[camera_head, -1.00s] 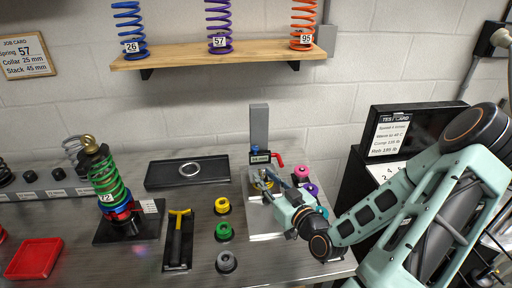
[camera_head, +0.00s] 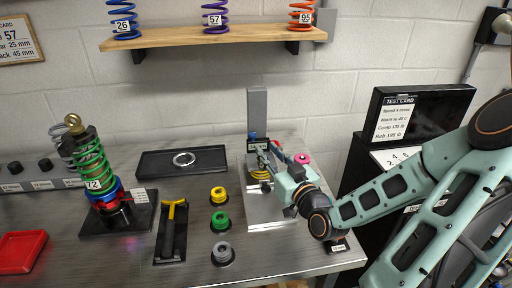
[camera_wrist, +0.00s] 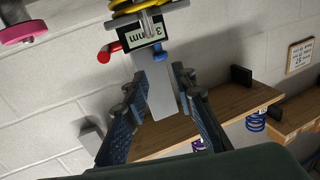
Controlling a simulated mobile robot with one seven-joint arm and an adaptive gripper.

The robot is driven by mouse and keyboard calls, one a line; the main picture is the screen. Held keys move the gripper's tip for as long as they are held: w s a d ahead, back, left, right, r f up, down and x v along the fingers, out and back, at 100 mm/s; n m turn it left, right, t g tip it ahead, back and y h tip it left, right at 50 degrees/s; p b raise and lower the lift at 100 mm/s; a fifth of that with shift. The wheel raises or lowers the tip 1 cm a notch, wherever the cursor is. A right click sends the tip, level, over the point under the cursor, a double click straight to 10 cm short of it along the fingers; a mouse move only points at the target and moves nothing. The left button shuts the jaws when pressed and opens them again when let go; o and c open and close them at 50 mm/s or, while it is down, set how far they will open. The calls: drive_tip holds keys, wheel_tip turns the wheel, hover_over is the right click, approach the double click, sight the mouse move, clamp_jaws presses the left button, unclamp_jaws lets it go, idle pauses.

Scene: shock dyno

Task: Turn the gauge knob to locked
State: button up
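The gauge (camera_head: 258,120) is a grey upright column on a light metal plate, with a small display. In the wrist view the display (camera_wrist: 143,34) appears upside down, with a red lever (camera_wrist: 109,52) on one side and a blue knob (camera_wrist: 160,51) on the other. The red lever (camera_head: 277,144) and blue knob (camera_head: 252,136) also show in the head view. My gripper (camera_head: 268,156) is in front of the gauge, close to the display. In the wrist view my gripper (camera_wrist: 158,92) has its fingers apart with nothing held; the column shows between them. I cannot tell whether they touch it.
Yellow rings (camera_head: 260,174) sit on the gauge's plate below my gripper, and a pink spool (camera_head: 302,158) stands to the right. A wooden shelf (camera_head: 210,38) is above.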

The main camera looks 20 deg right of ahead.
sight(254, 136)
drive_tip(key=shift+w+a+f, duration=0.1)
drive_tip(key=shift+w+f, duration=0.05)
drive_tip(key=shift+w, duration=0.25)
drive_tip(key=w, duration=0.7)
drive_tip(key=shift+w, duration=0.3)
drive_tip(key=shift+c, duration=0.3)
clamp_jaws()
